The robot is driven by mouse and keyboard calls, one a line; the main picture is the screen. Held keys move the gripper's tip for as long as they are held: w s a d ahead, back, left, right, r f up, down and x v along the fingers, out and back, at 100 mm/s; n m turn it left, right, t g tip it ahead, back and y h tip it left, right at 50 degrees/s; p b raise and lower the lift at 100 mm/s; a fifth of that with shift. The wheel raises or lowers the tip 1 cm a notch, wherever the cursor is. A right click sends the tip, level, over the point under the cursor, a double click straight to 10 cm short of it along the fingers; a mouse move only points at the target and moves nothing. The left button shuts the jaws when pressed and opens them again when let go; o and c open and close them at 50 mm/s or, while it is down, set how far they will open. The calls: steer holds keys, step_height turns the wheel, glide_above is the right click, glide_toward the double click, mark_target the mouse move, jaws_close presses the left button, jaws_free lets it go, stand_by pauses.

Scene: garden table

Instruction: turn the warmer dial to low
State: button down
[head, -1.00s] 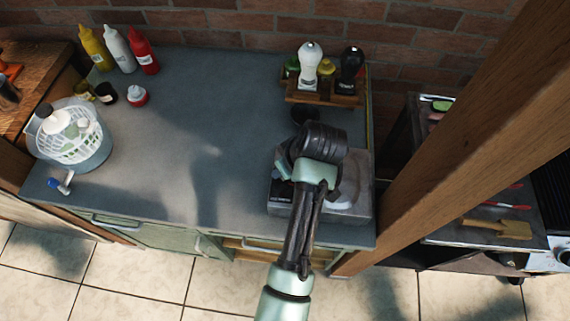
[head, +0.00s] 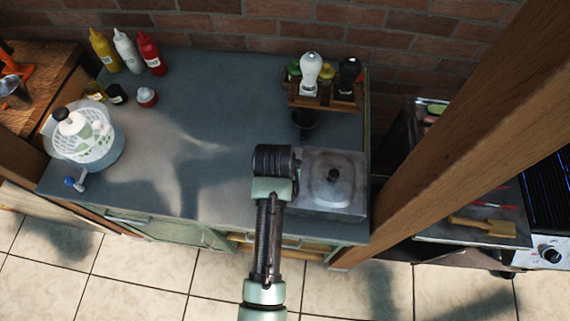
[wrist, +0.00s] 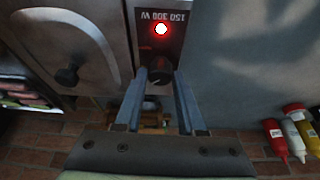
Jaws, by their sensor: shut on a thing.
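The warmer (head: 315,208) is a grey metal box with a lid (head: 345,165) and a black lid knob (head: 333,174), at the right of the counter. Its lid also shows in the wrist view (wrist: 65,35). Beside the lid is a dark control panel (wrist: 174,18) with a lit red lamp (wrist: 161,29) and "150 300 W" upside down. The dark round dial (wrist: 158,69) has a pale pointer mark. My gripper (wrist: 162,77) is shut on the dial, one finger on each side. In the head view, my wrist hides the panel and dial.
A wooden rack (head: 325,98) with bottles and a dark cup (head: 305,122) stand behind the warmer. A wooden post (head: 450,130) rises close on the right. Sauce bottles (head: 125,50) and a salad spinner (head: 85,135) are at the left. The counter's middle is clear.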

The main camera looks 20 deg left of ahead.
steer(key=shift+a+r+m+h+p, duration=0.15)
steer(key=shift+m+h+p, duration=0.2)
steer(key=shift+m, duration=0.95)
steer(key=c, duration=0.5)
jaws_free()
steer(key=b+v, duration=0.2)
steer(key=v, duration=1)
steer(key=shift+s+a+r, duration=0.15)
steer(key=shift+s+r, duration=0.15)
